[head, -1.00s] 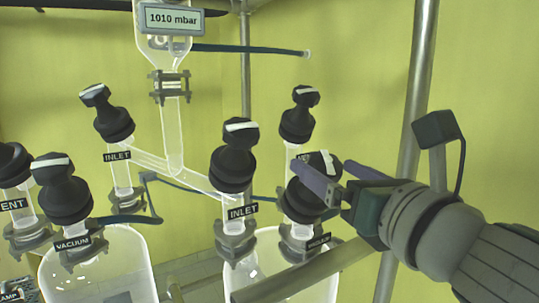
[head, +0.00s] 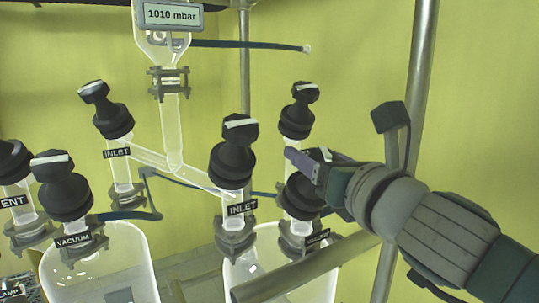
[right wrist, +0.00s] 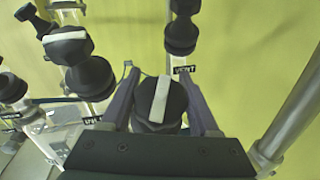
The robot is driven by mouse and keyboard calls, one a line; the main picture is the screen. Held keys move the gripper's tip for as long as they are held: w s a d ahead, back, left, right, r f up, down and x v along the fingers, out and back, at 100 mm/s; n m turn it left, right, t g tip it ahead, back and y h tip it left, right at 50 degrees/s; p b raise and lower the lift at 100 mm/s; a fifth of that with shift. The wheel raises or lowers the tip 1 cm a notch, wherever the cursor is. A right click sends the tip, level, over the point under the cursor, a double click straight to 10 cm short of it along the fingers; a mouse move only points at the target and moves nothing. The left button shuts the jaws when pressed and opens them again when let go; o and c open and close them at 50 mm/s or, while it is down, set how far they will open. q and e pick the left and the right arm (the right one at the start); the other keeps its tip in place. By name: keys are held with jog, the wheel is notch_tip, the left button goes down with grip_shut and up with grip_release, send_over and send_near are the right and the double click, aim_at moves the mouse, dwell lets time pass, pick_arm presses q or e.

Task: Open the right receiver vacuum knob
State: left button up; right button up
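The right receiver's vacuum knob (head: 303,195) is black and sits on the rear right neck of the right glass receiver (head: 281,278). Its label is partly hidden behind a metal bar. My right gripper (head: 318,163) is at the knob's head and hides much of it in the head view. In the right wrist view the knob (right wrist: 158,104) shows a white stripe running nearly lengthwise between my fingers. One finger of my right gripper (right wrist: 160,88) is on each side, close to the head. I cannot tell whether they press on it. My left gripper is not in view.
A black INLET knob (head: 234,150) stands left of my right gripper and another black knob (head: 298,112) stands just behind. A metal bar (head: 305,268) crosses in front. A steel post (head: 420,90) rises at the right. The left receiver (head: 97,265) stands apart.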

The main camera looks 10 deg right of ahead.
jog(key=c, duration=0.8)
jog(key=shift+r+n+y, duration=0.1)
jog(key=shift+n+y, duration=0.3)
jog(key=shift+n, duration=0.1)
